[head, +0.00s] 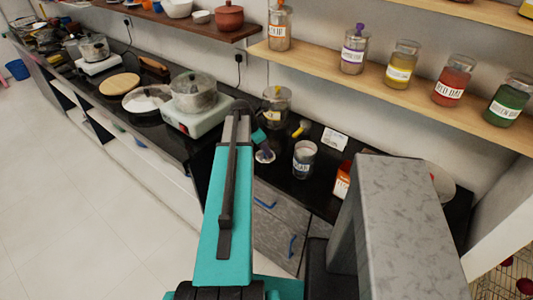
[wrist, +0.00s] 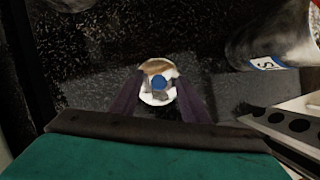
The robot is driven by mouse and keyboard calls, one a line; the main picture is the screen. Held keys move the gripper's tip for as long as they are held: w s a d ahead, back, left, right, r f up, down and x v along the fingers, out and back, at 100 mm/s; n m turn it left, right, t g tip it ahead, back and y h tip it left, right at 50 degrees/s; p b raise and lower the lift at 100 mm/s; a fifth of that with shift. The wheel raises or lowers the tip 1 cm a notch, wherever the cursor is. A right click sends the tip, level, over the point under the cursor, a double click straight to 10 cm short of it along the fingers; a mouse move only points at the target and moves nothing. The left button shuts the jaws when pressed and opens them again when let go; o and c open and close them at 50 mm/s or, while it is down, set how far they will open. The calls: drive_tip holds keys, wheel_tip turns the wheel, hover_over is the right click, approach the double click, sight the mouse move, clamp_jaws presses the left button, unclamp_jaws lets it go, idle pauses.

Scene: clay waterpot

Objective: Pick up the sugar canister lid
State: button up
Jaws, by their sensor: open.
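The sugar canister lid (wrist: 158,83) shows in the wrist view as a small round shiny disc with a blue knob in its middle. In the head view the lid (head: 265,156) rests on the black counter just right of my teal arm. My gripper (wrist: 159,85) is open, with one dark purple finger on each side of the lid. I see no finger closed on it, and cannot tell the height between fingertips and lid. The glass sugar canister (head: 304,158) stands open to the right of the lid; its label shows in the wrist view (wrist: 265,62).
A glass jar (head: 277,106) and a yellow-knobbed item (head: 301,128) stand behind the lid. A white stove with a steel pot (head: 194,92) is to the left. A wooden shelf (head: 320,64) with labelled jars hangs above.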

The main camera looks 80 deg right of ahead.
clamp_jaws()
drive_tip(key=shift+r, duration=0.2)
idle(0.3)
drive_tip(key=shift+r+b, duration=0.85)
drive_tip(key=shift+r, duration=0.65)
drive_tip(key=w+a+b, duration=0.2)
drive_tip(key=a, duration=0.5)
drive_tip(key=w+a+r+b, duration=0.1)
drive_tip(key=w+a+b, duration=0.1)
drive_tip(key=a, duration=0.5)
drive_tip(key=shift+w+a+r, duration=0.3)
drive_tip(key=shift+w+a, duration=0.1)
drive_tip(key=shift+w, duration=0.45)
